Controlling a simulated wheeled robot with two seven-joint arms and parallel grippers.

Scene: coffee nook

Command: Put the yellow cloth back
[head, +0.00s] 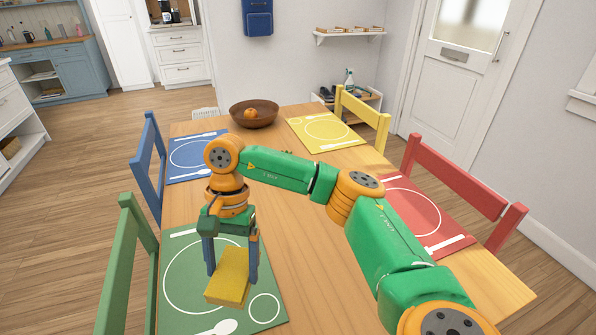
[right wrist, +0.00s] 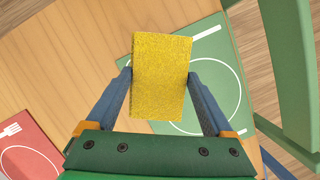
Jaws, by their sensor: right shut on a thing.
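A yellow block-shaped cloth (head: 229,277), sponge-like in look, is held between the two fingers of my right gripper (head: 231,262). It hangs over the green placemat (head: 184,310) at the near left of the table. In the right wrist view the yellow cloth (right wrist: 160,76) sits between the blue fingertips of the right gripper (right wrist: 160,78), with the green placemat (right wrist: 205,58) below it. It seems to be above the mat, but I cannot tell the exact gap. My left gripper is not in view.
The wooden table (head: 290,240) also has blue (head: 196,155), yellow (head: 325,132) and red (head: 425,215) placemats. A brown bowl (head: 254,115) with orange fruit stands at the far end. Chairs surround the table. A wall shelf (head: 349,34) and a low rack with a spray bottle (head: 348,80) stand behind.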

